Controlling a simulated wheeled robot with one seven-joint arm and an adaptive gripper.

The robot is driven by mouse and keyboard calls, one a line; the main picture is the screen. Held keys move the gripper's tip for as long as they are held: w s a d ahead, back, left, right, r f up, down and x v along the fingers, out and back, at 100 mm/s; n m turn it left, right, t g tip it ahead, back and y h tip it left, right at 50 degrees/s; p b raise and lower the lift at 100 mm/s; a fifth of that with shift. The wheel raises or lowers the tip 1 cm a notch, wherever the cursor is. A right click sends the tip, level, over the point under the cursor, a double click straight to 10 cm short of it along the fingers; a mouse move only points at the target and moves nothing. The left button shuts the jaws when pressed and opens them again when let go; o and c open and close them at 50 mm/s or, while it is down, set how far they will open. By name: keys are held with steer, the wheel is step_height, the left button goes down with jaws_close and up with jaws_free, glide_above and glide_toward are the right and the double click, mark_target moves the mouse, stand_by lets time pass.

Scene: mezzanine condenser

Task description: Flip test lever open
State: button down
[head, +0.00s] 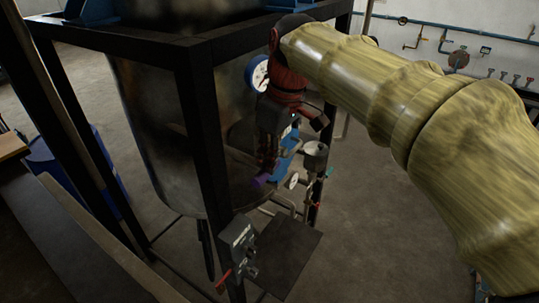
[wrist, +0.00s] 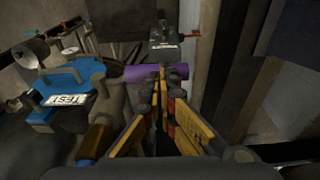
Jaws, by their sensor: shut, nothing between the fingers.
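The blue test lever part (wrist: 62,85) with a white "TEST" label is at the left in the wrist view. A purple cylindrical grip (wrist: 143,73) lies just right of it, partly behind my fingertips. In the head view the blue part (head: 285,163) runs down to the purple grip (head: 260,182) beside the tank frame. My gripper (wrist: 160,76) is shut and empty, its fingertips at the purple grip; I cannot tell whether they touch it. In the head view my gripper (head: 268,158) is dark and hard to make out beside the lever.
A grey box (wrist: 172,44) with a red handle is beyond the fingertips; it also shows in the head view (head: 238,245) on the black frame post (head: 207,150). A round gauge (head: 258,74) and thin pipes (head: 310,185) stand close by. Open floor (head: 385,240) lies right.

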mark_target(264, 179)
steer(key=shift+f, duration=0.1)
steer(key=shift+s+a+f+t+b, duration=0.1)
steer(key=shift+s+f+t+b, duration=0.15)
steer(key=shift+b, duration=0.45)
